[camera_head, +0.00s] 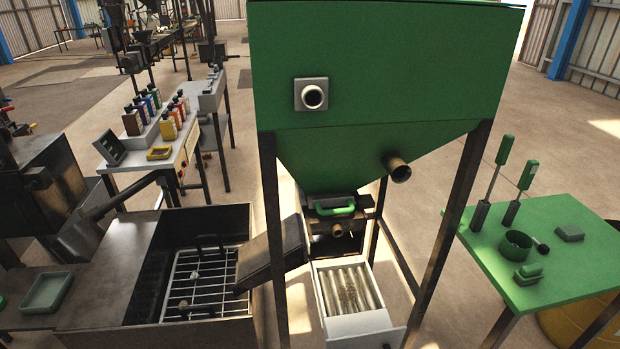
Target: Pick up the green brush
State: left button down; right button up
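Several green items sit on the green table (590,262) at the right, and I cannot tell for sure which is the green brush. Two upright tools, a taller one (505,150) at the left and a shorter one (526,176) beside it, have green handles on thin shafts with dark blocks at the bottom. A small green object (528,272), perhaps a brush with a raised grip, lies near the table's left front edge. Neither of my grippers shows in this view.
A round green cup (517,245) and a flat grey-green block (570,232) are also on the table. A large green hopper (380,80) on dark legs stands left of it, above an open white drawer (360,325). A metal bench with a grate (205,280) is further left.

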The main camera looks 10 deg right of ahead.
aim_at(532, 273)
jog(key=z, duration=1.65)
